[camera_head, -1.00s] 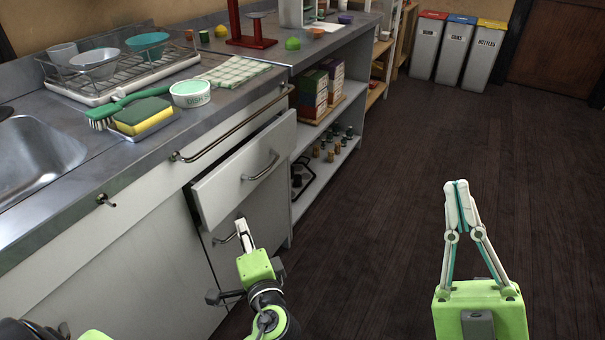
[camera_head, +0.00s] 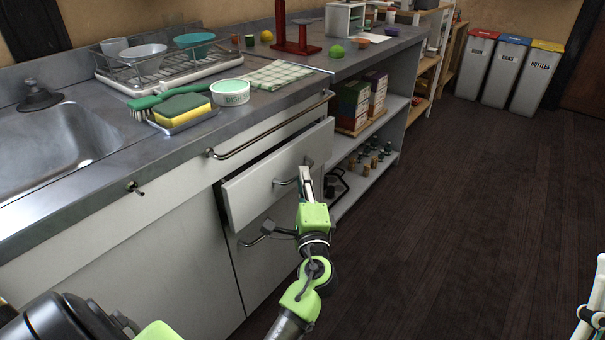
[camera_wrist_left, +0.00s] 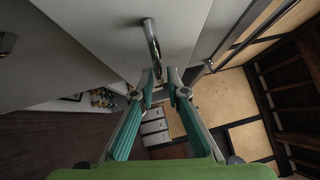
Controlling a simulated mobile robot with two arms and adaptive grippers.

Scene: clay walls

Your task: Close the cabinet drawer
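The cabinet drawer (camera_head: 250,197) has a light grey front under the counter and stands partly open, with a dark gap behind its top edge. Its metal bar handle (camera_head: 281,182) is on the front; it also shows in the left wrist view (camera_wrist_left: 152,42). My left gripper (camera_head: 306,176) is at the right part of this handle. In the left wrist view its two fingertips (camera_wrist_left: 161,76) are a little apart, with the handle's near end between them; contact is unclear. My right gripper (camera_head: 597,290) is cut off at the right edge, with a finger leaning as when shut.
A long rail (camera_head: 270,127) runs along the counter front above the drawer. A lower handle (camera_head: 258,234) sits below the drawer, close to my left arm. Open shelves (camera_head: 368,172) with boxes and small jars stand to the right. The dark floor (camera_head: 450,220) is clear.

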